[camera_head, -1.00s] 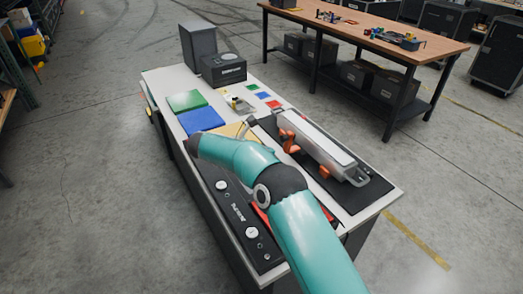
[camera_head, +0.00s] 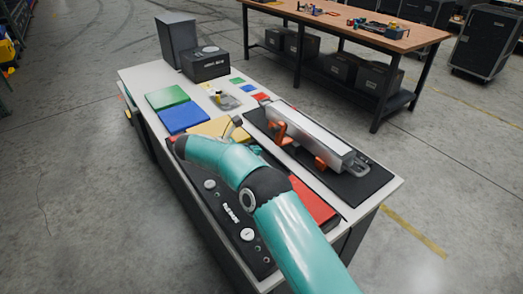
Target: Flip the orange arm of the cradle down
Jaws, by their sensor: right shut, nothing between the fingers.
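The cradle (camera_head: 315,137) is a long grey body with a pale top, lying on a black mat (camera_head: 365,186) on the bench's right side. An orange arm (camera_head: 280,132) stands up along its near side. A smaller orange part (camera_head: 321,163) sits lower, nearer the right end. My right arm comes in from the lower right and bends over the bench. My right gripper (camera_head: 238,124) shows only as a small grey part beyond the forearm, left of the cradle and apart from the orange arm. It is shut and empty. My left gripper is out of view.
Green (camera_head: 167,97), blue (camera_head: 184,119) and yellow (camera_head: 212,128) flat pieces lie left of the cradle. A red piece (camera_head: 313,201) lies near the front, partly behind my arm. A black box (camera_head: 205,65) and grey bin (camera_head: 176,40) stand at the back.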

